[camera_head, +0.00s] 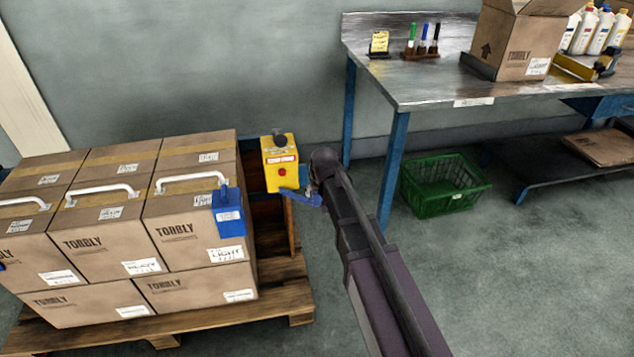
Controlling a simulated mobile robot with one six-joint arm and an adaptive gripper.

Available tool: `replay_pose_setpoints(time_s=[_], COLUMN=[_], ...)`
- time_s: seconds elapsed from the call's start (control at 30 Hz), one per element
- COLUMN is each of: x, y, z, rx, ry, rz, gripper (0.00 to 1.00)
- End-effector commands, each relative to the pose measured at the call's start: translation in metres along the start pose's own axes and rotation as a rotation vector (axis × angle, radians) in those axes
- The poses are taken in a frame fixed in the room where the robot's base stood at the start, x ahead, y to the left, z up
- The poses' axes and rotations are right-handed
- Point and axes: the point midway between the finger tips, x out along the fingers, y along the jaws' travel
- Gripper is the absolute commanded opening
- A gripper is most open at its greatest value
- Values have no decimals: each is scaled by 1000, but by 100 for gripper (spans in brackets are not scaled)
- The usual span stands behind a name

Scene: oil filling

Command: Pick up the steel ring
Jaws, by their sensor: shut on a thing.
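I cannot make out a steel ring for certain. A small dark round piece (279,139) tops the yellow box (280,165), which bears a red button; its shape is too small to read. My dark arm reaches up from the lower right and ends just right of the yellow box. My gripper (310,194) is at that end, beside small blue parts, and is mostly hidden by the arm. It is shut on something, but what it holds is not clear.
Stacked cartons (110,230) with white handles stand on a wooden pallet (285,290); a blue labelled box (228,210) is at their right. A workbench (430,80) with an open carton (517,45) stands back right. A green basket (443,187) sits on the floor.

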Motion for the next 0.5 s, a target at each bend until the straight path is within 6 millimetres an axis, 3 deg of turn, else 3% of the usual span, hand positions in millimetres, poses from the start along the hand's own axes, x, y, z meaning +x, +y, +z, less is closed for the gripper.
replay_pose_setpoints(time_s=[0.03,0.2,0.5], x=[-7,-22,-41], y=[0,0,0], z=[17,53,98], rx=[0,0,0], ry=[0,0,0], rz=[0,0,0], gripper=[25,25,25])
